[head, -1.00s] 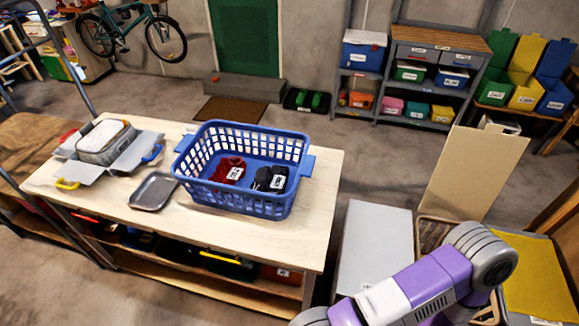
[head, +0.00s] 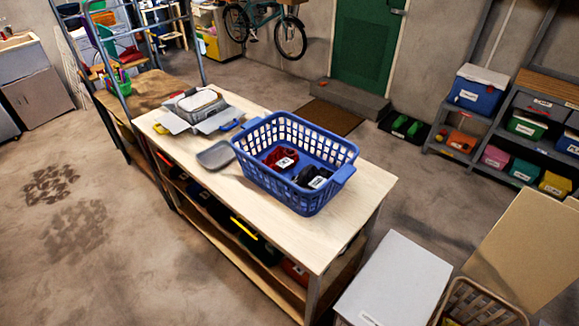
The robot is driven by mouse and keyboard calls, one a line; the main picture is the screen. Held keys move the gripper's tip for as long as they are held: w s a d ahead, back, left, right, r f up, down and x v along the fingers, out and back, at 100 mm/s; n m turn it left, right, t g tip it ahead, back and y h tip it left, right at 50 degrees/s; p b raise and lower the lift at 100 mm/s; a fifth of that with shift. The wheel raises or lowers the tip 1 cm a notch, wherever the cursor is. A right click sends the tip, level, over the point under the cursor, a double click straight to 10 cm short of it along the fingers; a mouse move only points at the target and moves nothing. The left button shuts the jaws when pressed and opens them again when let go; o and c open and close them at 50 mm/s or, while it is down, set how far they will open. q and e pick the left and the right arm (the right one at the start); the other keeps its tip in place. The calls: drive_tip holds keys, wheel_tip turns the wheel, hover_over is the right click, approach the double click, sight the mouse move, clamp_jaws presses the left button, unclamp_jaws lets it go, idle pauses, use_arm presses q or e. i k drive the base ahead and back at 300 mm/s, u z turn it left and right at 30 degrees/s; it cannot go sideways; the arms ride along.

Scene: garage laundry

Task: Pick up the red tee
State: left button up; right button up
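The red tee (head: 279,158) is a crumpled dark red cloth with a white label. It lies inside the blue laundry basket (head: 262,184), towards its left side. A dark folded cloth (head: 313,178) with a white label lies to its right in the same basket. The basket stands on the light wooden table (head: 262,233). Neither of my grippers shows in the head view, so their state is hidden.
A grey tray (head: 215,155) and a grey case (head: 196,103) stand on the table, left of the basket. A white box (head: 395,281) and a wicker basket (head: 480,305) stand right of the table.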

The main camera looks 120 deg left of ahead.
sight(281, 158)
drive_tip(key=u, duration=4.2)
drive_tip(key=i, duration=0.5)
drive_tip(key=z, duration=0.05)
drive_tip(key=k, duration=0.5)
drive_tip(key=u, duration=2.05)
drive_tip(key=i, duration=1.6)
drive_tip(key=z, duration=2.6)
